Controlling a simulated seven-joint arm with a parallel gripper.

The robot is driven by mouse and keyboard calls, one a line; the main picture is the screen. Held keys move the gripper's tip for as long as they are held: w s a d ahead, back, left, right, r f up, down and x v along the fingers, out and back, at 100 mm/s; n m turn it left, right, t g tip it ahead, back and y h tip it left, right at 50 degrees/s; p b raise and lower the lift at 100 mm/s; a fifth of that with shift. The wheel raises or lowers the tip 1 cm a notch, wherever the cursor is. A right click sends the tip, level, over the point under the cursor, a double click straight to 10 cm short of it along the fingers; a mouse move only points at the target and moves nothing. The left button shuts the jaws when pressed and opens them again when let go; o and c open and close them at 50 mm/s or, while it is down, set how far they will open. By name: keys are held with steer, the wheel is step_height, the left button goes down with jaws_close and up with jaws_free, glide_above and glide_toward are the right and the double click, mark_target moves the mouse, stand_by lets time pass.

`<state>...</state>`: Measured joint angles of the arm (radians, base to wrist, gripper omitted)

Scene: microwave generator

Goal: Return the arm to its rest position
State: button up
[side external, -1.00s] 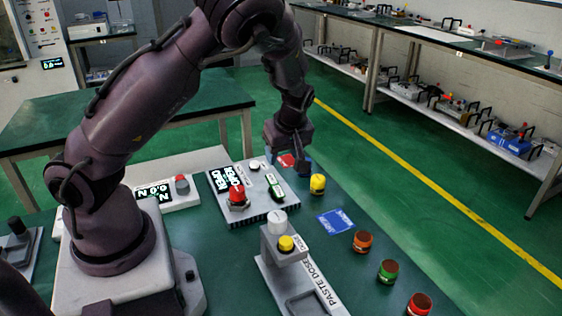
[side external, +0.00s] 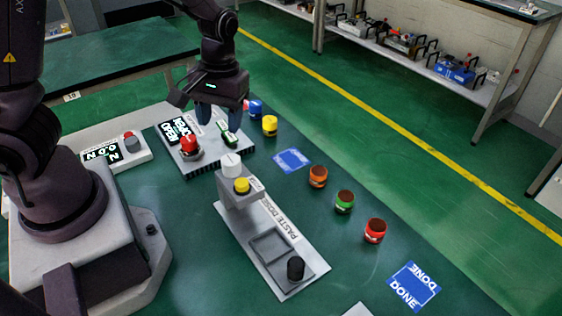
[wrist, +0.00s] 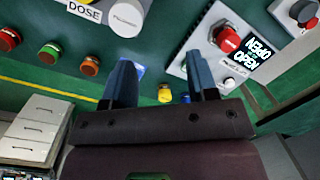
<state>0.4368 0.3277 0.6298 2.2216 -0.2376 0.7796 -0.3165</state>
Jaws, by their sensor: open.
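My gripper (side external: 219,112) hangs over the back part of the grey control panel (side external: 192,165), fingers pointing down. Its two blue-grey fingers are apart with nothing between them. They also show apart in the wrist view (wrist: 160,78). The panel carries a red button (side external: 189,144), a lit display and a green switch (side external: 230,138). The gripper hides part of the panel's back edge. My arm is bent, reaching out from its base at the left.
A yellow jar (side external: 270,125) and a blue jar (side external: 256,108) stand close right of the gripper. Orange (side external: 318,177), green (side external: 344,202) and red (side external: 375,231) jars stand farther right. The paste-dose stand (side external: 285,275) is in front. A display box (side external: 118,160) sits near my base.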

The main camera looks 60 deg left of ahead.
steer(key=s+d+r+m+t, duration=0.2)
steer(key=s+r+m+t, duration=0.1)
steer(key=r, duration=0.5)
steer(key=s+d+r+m+t, duration=0.2)
steer(key=s+r+m+t, duration=0.2)
steer(key=r, duration=0.5)
steer(key=shift+s+m, duration=0.4)
steer(key=shift+s, duration=0.7)
